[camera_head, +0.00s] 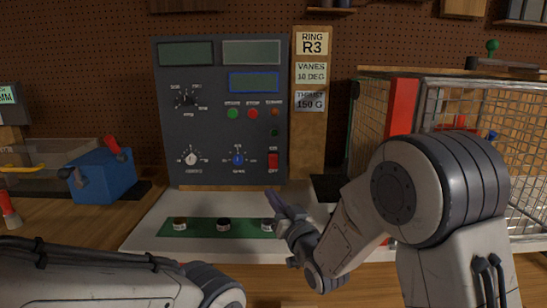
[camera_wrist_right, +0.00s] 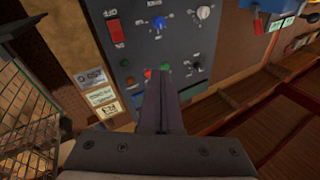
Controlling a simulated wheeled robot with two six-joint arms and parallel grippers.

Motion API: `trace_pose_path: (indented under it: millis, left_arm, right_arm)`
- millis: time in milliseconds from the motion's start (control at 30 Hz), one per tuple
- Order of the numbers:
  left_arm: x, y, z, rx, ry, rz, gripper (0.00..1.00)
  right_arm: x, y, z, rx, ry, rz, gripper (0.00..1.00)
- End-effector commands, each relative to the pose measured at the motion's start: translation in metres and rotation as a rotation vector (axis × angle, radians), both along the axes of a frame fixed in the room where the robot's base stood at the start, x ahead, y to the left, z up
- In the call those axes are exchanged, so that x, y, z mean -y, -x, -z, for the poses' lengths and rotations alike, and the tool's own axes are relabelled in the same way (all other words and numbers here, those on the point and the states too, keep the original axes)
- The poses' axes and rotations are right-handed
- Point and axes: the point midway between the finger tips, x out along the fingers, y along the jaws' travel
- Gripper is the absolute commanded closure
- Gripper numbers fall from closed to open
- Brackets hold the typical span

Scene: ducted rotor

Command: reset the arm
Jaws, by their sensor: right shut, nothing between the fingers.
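My right gripper (camera_head: 276,200) is in front of the lower right of the grey control panel (camera_head: 221,140), its fingers together and empty. It also shows in the right wrist view (camera_wrist_right: 160,78), where the shut fingers cover part of the panel's button row. The panel carries screens, dials, coloured buttons and a red switch (camera_head: 272,161). My left arm crosses the lower left of the head view; its gripper is out of frame.
A wire-mesh cage (camera_head: 470,90) with a red post (camera_head: 401,107) stands at the right, behind my right arm. A green strip (camera_head: 200,229) with several dark round pieces lies before the panel. A blue block (camera_head: 103,176) sits at the left. A wooden post (camera_head: 311,145) bears labels.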

Motion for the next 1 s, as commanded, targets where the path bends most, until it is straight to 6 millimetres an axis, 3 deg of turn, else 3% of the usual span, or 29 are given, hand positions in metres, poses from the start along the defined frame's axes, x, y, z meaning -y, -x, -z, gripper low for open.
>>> trace_pose_path:
  millis: [367, 567, 767, 1000]
  left_arm:
    - [0.0, 0.0, 0.0, 0.0, 0.0, 0.0, 1.0]
    - [0.0, 0.0, 0.0, 0.0, 0.0, 0.0, 1.0]
    - [0.0, 0.0, 0.0, 0.001, 0.001, 0.0, 1.0]
    - [0.0, 0.0, 0.0, 0.0, 0.0, 0.0, 1.0]
  right_arm:
    - [-0.017, 0.021, 0.024, -0.201, 0.131, -0.008, 1.0]
    - [-0.026, 0.054, 0.051, -0.395, 0.259, -0.028, 1.0]
    - [-0.024, 0.133, 0.091, -0.705, 0.47, -0.088, 1.0]
    - [0.002, 0.252, 0.123, -1.057, 0.723, -0.204, 1.0]
